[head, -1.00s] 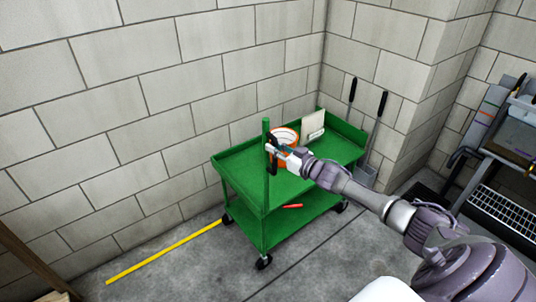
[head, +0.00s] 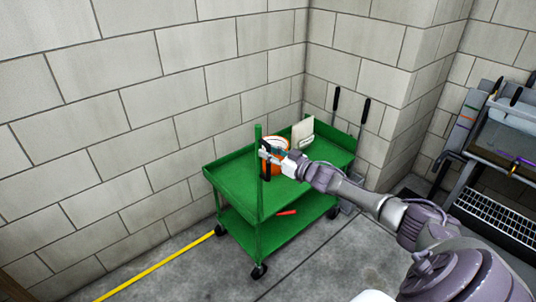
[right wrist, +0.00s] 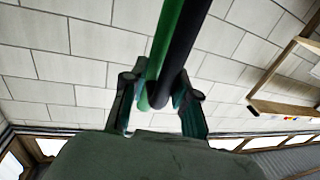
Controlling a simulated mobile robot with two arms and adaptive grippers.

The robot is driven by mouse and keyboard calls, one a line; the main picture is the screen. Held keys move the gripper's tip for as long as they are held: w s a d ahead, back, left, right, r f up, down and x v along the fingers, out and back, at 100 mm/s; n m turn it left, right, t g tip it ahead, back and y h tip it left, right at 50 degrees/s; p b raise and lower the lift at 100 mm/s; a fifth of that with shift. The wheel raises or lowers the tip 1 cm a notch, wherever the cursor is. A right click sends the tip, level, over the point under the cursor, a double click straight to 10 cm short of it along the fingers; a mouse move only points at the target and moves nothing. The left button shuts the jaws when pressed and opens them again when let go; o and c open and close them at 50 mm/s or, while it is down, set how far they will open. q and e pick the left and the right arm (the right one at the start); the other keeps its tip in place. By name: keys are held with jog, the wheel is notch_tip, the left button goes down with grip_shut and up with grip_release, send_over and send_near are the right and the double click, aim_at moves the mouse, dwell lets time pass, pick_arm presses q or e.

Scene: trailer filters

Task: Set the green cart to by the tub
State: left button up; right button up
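The green cart (head: 232,178) is a two-shelf trolley on casters, standing upright near the block wall and its corner. A green post rises from its near edge. My right gripper (head: 266,157) is at this post. In the right wrist view, the fingers (right wrist: 163,97) lie on both sides of the green post (right wrist: 172,45) and appear closed on it; a dark bar runs alongside. A grey tub-like basin (head: 511,136) stands at the right edge, partly cut off. My left gripper is out of view.
An orange and white bucket (head: 279,146) and a pale board (head: 302,133) are on the cart's top shelf. A red item (head: 287,212) is on the lower shelf. Long-handled tools (head: 363,112) lean at the corner. Yellow tape (head: 160,265) marks the floor. Concrete floor (head: 315,268) is clear in front.

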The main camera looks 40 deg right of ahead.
jog(key=shift+o, duration=0.8)
jog(key=shift+d, duration=0.1)
jog(key=shift+s+f, duration=0.1)
jog(key=v, duration=1.2)
